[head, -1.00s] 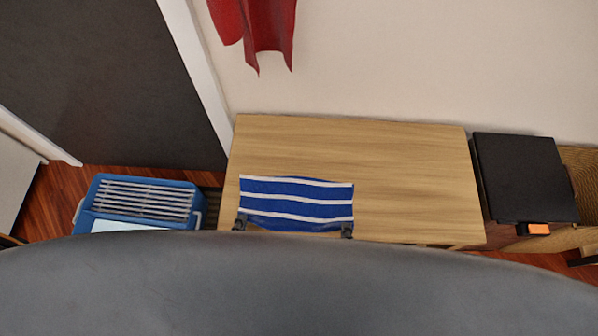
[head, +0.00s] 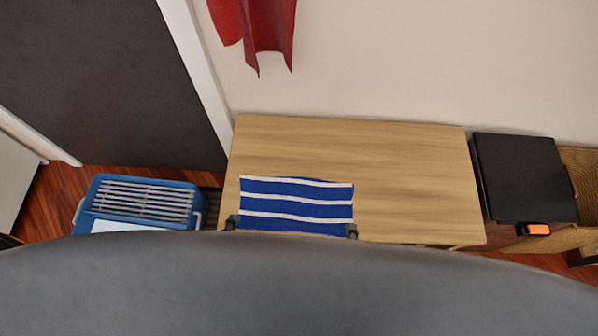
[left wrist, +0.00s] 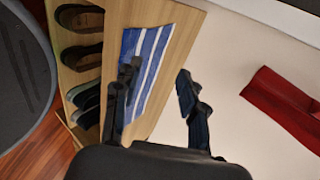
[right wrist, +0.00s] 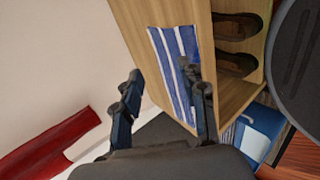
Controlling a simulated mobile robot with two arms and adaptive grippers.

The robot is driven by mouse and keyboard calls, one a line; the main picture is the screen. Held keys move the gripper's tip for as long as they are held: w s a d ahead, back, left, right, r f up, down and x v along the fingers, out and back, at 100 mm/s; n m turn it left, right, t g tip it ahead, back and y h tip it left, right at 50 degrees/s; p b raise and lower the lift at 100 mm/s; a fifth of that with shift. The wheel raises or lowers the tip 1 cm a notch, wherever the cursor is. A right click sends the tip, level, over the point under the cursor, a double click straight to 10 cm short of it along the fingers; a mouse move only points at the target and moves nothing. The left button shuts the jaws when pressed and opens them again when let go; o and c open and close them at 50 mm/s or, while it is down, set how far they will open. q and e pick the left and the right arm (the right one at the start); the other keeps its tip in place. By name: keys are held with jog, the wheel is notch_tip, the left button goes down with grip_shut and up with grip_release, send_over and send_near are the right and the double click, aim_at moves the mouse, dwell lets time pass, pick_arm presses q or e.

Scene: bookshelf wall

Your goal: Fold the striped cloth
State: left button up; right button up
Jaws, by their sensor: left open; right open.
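The blue cloth with white stripes (head: 297,198) lies on the left front part of the wooden cabinet top (head: 400,170). My right gripper (head: 352,231) is at the front right corner, also open. Both wrist views show spread fingers with nothing between them.
A blue crate (head: 142,203) stands on the floor at the left. A black-topped box (head: 525,178) stands right of the cabinet. Red fabric (head: 262,30) hangs on the wall. Shoes (left wrist: 80,20) sit in the cabinet's shelves. The cabinet top right of the cloth is clear.

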pick_arm(q)
jog(key=s+r, duration=0.2)
jog(key=r, duration=0.1)
jog(key=shift+s+r, duration=0.15)
jog(key=shift+s, duration=0.15)
pick_arm(e)
jog(key=s+r, duration=0.2)
jog(key=r, duration=0.1)
jog(key=shift+s+r, duration=0.15)
jog(key=shift+s, duration=0.15)
